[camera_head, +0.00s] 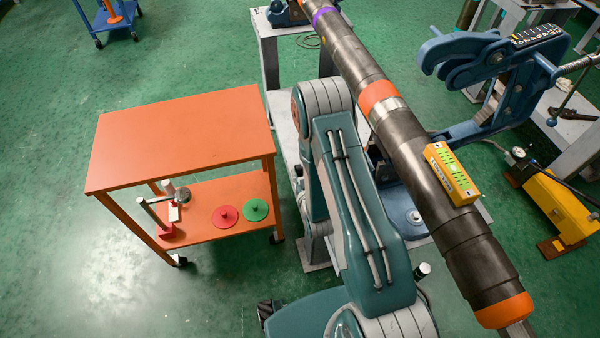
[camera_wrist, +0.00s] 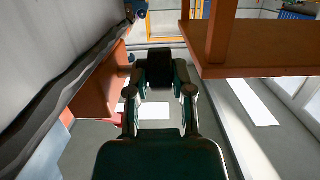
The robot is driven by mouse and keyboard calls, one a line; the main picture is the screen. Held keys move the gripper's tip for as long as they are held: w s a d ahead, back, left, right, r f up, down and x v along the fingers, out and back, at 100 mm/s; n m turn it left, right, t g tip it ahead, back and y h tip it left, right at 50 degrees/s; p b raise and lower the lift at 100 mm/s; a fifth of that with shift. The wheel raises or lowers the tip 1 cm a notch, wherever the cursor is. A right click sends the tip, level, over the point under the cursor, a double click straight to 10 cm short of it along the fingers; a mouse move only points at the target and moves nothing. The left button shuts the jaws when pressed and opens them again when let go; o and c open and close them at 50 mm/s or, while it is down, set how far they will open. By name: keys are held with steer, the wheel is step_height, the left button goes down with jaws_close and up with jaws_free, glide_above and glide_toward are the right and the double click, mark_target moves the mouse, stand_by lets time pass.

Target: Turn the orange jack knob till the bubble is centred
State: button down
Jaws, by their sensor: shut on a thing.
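A dark steel pipe (camera_head: 425,150) with orange bands runs diagonally across the head view. A yellow spirit level (camera_head: 452,173) with green vials sits on it; its bubbles are too small to read. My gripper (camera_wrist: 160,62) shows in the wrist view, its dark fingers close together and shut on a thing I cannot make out. In the head view my gripper is not seen, and my teal arm covers the area left of the pipe. I cannot pick out the orange jack knob in either view.
An orange cart (camera_head: 180,135) stands at left, with a red disc (camera_head: 225,216) and a green disc (camera_head: 255,209) on its lower shelf. A blue vise (camera_head: 510,85) stands right of the pipe. A yellow pump (camera_head: 560,205) is at far right. Green floor is clear at left.

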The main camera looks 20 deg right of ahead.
steer(key=shift+s+f, duration=0.15)
steer(key=shift+f, duration=0.1)
stand_by(0.3)
steer(key=c, duration=0.8)
jaws_free()
steer(key=shift+r, duration=0.1)
steer(key=shift+s+a+r, duration=0.1)
steer(key=shift+s+r, duration=0.05)
steer(key=shift+s, duration=1.05)
steer(key=shift+s+d+r, duration=0.1)
steer(key=shift+s+r, duration=0.05)
steer(key=shift+s, duration=1.1)
steer(key=shift+s+a+r, duration=0.1)
steer(key=shift+s+r, duration=0.05)
steer(key=shift+s, duration=1.05)
